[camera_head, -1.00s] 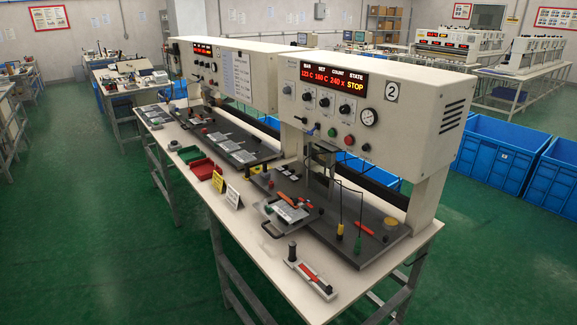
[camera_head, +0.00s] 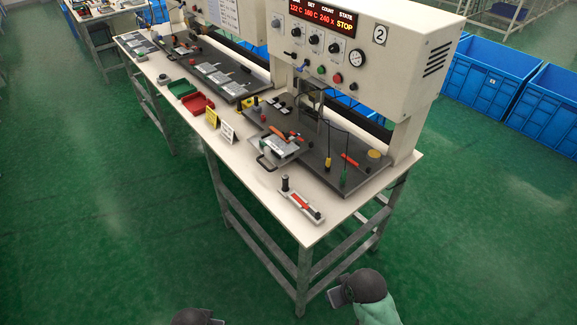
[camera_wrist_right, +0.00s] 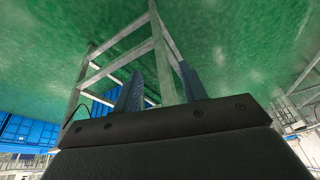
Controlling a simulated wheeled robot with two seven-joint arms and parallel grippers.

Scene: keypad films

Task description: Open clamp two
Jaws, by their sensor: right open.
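The press marked 2 (camera_head: 380,36) stands on the white bench, with a dark base plate (camera_head: 318,165) under it. A small sliding tray with a handle (camera_head: 268,160) holds a light plate, and orange-red levers (camera_head: 289,135) lie at its back. Another orange-red lever (camera_head: 349,160) lies on the plate's right part. I cannot tell which lever is clamp two, or whether it is open. My right gripper (camera_head: 337,297) is low in front of the bench, touching nothing; its two fingers stand apart and empty in the wrist view (camera_wrist_right: 161,70). My left gripper (camera_head: 213,321) barely shows at the bottom edge.
A red-handled tool on a white base (camera_head: 301,205) sits at the bench's front corner. Blue crates (camera_head: 485,68) stand right on the floor. The green floor before the bench is clear.

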